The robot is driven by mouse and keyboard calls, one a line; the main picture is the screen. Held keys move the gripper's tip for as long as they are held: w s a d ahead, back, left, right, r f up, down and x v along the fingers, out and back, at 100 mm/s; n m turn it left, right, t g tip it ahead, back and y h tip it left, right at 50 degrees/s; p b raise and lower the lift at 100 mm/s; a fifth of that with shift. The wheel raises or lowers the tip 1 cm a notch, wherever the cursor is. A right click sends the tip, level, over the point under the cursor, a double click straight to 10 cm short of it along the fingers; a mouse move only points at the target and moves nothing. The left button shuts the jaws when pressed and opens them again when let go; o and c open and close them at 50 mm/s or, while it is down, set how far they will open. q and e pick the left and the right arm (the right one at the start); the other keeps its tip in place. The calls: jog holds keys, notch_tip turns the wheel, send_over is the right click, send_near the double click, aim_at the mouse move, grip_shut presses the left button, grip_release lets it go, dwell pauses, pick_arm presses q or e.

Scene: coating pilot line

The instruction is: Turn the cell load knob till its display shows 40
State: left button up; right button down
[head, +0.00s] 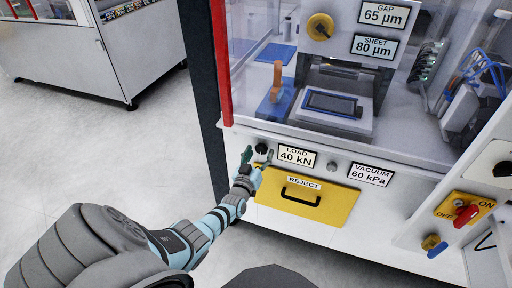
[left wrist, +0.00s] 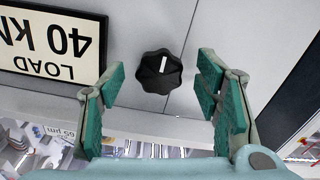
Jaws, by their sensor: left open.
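The load knob (head: 261,149) is a small black knob on the white front panel, left of its display. In the left wrist view the knob (left wrist: 160,71) is lobed with a white pointer line. The load display (head: 296,156) reads 40 kN; it also shows upside down in the left wrist view (left wrist: 48,45). My left gripper (head: 255,162) is open in front of the panel. In the left wrist view its green-padded fingers (left wrist: 165,95) stand apart on either side of the knob, with visible gaps and no contact. My right gripper is not in view.
A yellow reject drawer (head: 338,203) with a black handle lies below the display. A grey vacuum knob (head: 332,167) and a vacuum display reading 60 kPa (head: 370,175) are to the right. A red-edged door post (head: 219,70) stands at left. Floor at left is clear.

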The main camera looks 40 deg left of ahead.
pick_arm(q)
jog(key=v, duration=1.1)
jog(key=shift+s+d, duration=0.15)
jog(key=shift+s, duration=0.05)
jog(key=s+d+f+m+g+h+p, duration=0.25)
jog(key=s+f+g, duration=0.25)
jog(key=s+f, duration=0.45)
jog(key=s+d+f+m+g+h+p, duration=0.15)
jog(key=s+d+f+g, duration=0.45)
jog(key=f, duration=0.7)
jog(key=s+d+f+m+g+p, duration=0.1)
jog(key=s+f+g, duration=0.1)
jog(key=s, duration=0.9)
jog(key=s+d+f+m+g+h+p, duration=0.1)
jog(key=s+f+g+p, duration=0.1)
jog(key=s, duration=1)
jog(key=shift+d+f+m+g, duration=0.25)
jog(key=shift+d+m+g, duration=0.15)
